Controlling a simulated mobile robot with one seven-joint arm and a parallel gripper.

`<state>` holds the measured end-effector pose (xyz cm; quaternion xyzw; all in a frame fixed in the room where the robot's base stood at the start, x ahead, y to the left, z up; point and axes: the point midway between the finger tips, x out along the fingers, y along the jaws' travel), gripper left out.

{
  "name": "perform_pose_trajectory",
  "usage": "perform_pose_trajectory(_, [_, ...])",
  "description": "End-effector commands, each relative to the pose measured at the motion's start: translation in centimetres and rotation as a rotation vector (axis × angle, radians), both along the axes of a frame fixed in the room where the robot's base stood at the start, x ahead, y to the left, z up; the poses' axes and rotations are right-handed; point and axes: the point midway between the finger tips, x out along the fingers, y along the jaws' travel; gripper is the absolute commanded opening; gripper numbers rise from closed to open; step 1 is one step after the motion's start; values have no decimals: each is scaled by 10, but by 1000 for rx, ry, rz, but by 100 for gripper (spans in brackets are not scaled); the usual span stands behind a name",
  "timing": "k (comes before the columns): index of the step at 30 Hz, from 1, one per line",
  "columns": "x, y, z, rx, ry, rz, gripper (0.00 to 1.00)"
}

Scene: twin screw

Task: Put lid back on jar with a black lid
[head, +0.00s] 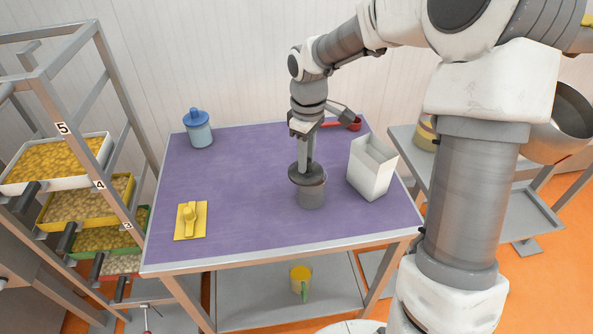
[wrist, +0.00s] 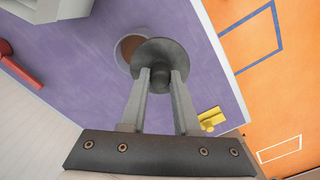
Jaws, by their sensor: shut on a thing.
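The black lid (head: 305,175) is a dark round disc with a knob, and my gripper (head: 305,157) is shut on that knob. The lid also shows in the wrist view (wrist: 158,54), between the fingertips of my gripper (wrist: 158,78). The jar (head: 311,194) is a grey cylinder standing on the purple table, just below the lid. In the wrist view the lid overlaps the jar's round mouth (wrist: 126,47), and part of the brownish inside shows at the left. The lid looks offset from the mouth; the exact height gap between them cannot be told.
A blue jar with a blue lid (head: 199,129) stands at the table's back left. A yellow item on a yellow plate (head: 190,220) lies front left. A white box (head: 371,167) stands close right of the jar, with a red scoop (head: 348,124) behind. The table's middle left (head: 243,178) is clear.

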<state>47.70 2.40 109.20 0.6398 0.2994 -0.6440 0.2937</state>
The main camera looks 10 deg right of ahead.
Motion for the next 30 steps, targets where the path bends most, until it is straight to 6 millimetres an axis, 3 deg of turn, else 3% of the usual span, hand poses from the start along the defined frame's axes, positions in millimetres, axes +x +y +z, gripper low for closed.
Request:
perform_pose_trajectory(6, [30,-17,24,-5,-4,-341,0])
perform_pose_trajectory(12, [39,-23,30,-8,-7,-470,0])
perform_pose_trajectory(20, [39,-24,17,-7,-6,-477,0])
perform_pose_trajectory(30, [39,-25,-17,-8,-7,-476,0])
